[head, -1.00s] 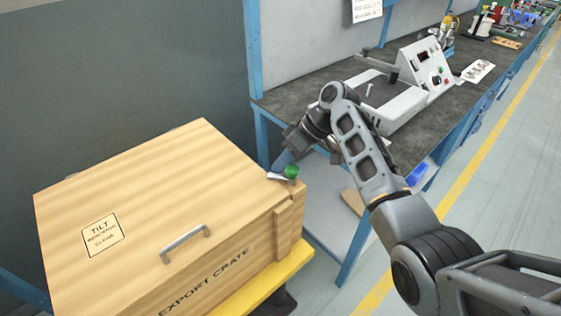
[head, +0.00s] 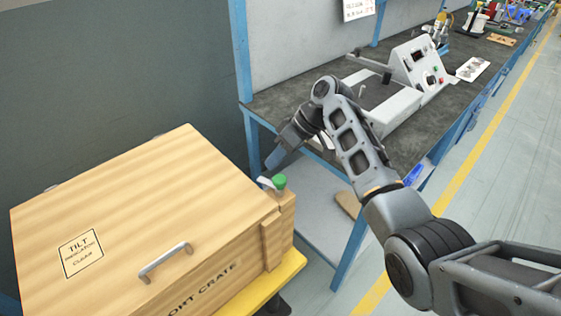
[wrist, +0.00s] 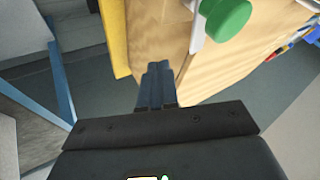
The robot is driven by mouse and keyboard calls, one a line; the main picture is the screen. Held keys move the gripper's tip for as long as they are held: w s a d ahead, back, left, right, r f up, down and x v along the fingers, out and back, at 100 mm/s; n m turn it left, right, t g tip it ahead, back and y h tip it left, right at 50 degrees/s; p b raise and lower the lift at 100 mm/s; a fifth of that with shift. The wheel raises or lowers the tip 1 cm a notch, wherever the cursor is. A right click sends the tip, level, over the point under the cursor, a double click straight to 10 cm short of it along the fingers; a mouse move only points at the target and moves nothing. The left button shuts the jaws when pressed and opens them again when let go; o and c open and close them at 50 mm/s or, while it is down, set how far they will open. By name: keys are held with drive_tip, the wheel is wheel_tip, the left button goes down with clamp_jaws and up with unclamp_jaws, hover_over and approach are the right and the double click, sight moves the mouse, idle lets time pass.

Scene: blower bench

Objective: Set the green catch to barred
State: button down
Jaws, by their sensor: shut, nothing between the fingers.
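The green catch (head: 280,182) is a green knob with a pale lever at the right corner of the wooden export crate (head: 120,190). In the wrist view the green knob (wrist: 226,18) shows at the top, right of centre, with the pale lever (wrist: 197,32) beside it against the crate's wood (wrist: 158,40). My gripper (head: 270,166) is just beyond the knob in the head view, close to the crate corner. Its fingers (wrist: 158,72) are shut and empty, pointing at the crate, below and left of the knob in the wrist view. Whether they touch the lever I cannot tell.
The crate has a metal handle (head: 165,262) and a tilt label (head: 82,253), and rests on a yellow support (head: 262,285). A dark-topped workbench (head: 285,100) with a grey machine (head: 418,65) stands behind my arm. Floor at the right is clear.

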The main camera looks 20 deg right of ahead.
drive_tip(key=w+d+r+b, duration=0.1)
drive_tip(key=d+r, duration=0.4)
drive_tip(key=r, duration=0.3)
drive_tip(key=shift+w+b, duration=0.3)
drive_tip(key=shift+w, duration=0.1)
drive_tip(key=shift+d, duration=0.15)
